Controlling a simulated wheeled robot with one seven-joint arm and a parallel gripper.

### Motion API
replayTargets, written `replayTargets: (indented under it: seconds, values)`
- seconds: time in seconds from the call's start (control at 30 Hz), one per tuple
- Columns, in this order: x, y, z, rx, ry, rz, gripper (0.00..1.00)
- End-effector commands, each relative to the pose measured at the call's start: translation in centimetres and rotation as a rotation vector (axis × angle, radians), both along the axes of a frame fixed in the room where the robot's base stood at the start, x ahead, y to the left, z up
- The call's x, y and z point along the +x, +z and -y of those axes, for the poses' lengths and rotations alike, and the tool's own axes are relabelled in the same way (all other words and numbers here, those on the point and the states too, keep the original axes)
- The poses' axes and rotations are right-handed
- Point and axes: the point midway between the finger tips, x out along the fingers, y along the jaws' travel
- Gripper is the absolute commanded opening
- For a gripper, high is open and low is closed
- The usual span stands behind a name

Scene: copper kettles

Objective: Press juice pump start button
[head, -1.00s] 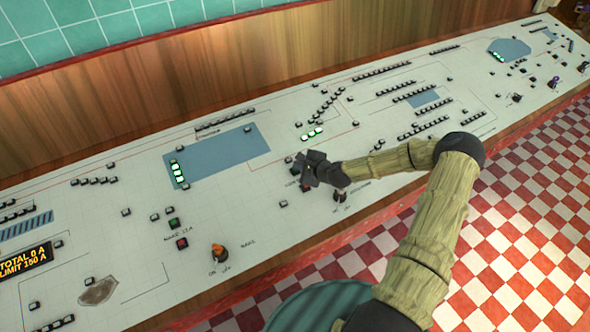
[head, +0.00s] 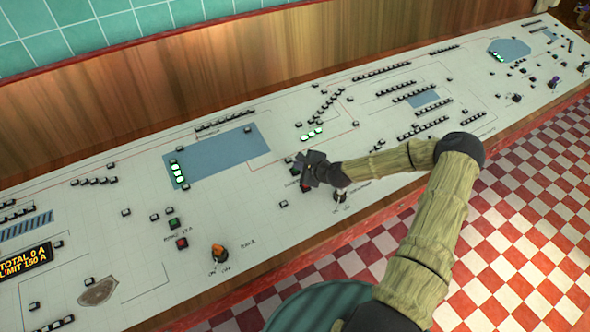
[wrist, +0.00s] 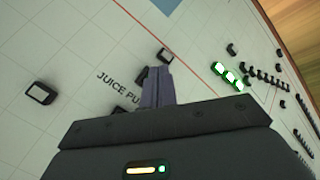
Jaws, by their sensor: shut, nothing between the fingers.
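My gripper (head: 309,168) is shut and empty, low over the middle of the white control panel (head: 230,225). In the wrist view my shut fingers (wrist: 157,86) lie over the end of the printed label "JUICE PU..." (wrist: 120,90), whose rest is hidden. A small dark button block (wrist: 142,77) shows just left of the fingertips, partly covered by them. Another dark block (wrist: 121,111) shows at the edge of my gripper body. I cannot tell the buttons' colours there, nor whether the fingertips touch one.
A green button (head: 173,223) and a red button (head: 182,243) stand left on the panel, beside an orange-topped switch (head: 219,252).

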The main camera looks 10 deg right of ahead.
Motion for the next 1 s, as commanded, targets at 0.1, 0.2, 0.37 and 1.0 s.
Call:
replayTargets:
  seconds: [0.1, 0.2, 0.37, 1.0]
  values:
    - [0.00, 0.00, 0.00, 0.000, 0.000, 0.000, 0.00]
    - [0.00, 0.00, 0.00, 0.000, 0.000, 0.000, 0.00]
    - [0.00, 0.00, 0.00, 0.000, 0.000, 0.000, 0.00]
    - [0.16, -0.80, -0.04, 0.000, 0.000, 0.000, 0.00]
